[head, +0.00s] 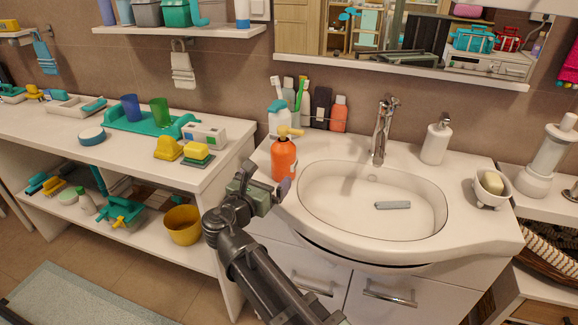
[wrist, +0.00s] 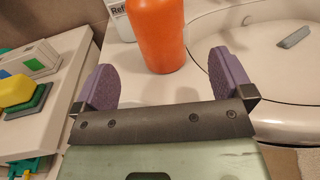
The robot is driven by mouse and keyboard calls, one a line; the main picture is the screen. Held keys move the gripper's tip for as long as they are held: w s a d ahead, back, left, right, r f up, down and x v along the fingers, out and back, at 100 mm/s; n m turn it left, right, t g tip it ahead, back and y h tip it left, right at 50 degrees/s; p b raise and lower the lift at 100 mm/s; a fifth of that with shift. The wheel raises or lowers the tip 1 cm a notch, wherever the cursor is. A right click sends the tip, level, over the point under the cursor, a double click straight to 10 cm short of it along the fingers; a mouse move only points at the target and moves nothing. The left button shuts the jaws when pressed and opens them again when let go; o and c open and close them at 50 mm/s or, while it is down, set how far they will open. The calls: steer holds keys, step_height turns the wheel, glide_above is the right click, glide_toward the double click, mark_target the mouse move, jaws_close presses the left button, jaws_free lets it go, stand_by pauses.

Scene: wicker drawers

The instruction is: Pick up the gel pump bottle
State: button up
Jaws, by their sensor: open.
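An orange bottle with a yellow pump head (head: 284,160) stands upright at the left end of the sink counter; it looks like the gel pump bottle. My gripper (head: 267,178) is open and empty, low at the counter's left edge, just in front of the bottle. In the wrist view the purple finger pads (wrist: 165,82) are spread wide, with the orange bottle (wrist: 158,35) beyond them, roughly between their lines. I see no contact. The bottle's top is outside the wrist view. A white pump dispenser (head: 436,140) stands right of the tap.
A white bottle with a teal cap (head: 278,118) stands close behind the orange one, beside several other bottles. The tap (head: 383,130) and basin (head: 340,200) lie to the right, with a grey bar (head: 393,205) in the basin. A yellow sponge (head: 197,151) lies on the left counter.

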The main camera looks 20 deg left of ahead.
mark_target(284, 160)
steer(key=w, duration=0.3)
steer(key=w+d, duration=0.1)
steer(key=w, duration=0.4)
steer(key=shift+w+d, duration=0.35)
steer(key=shift+w, duration=0.05)
steer(key=c, duration=1.2)
steer(key=shift+r, duration=0.1)
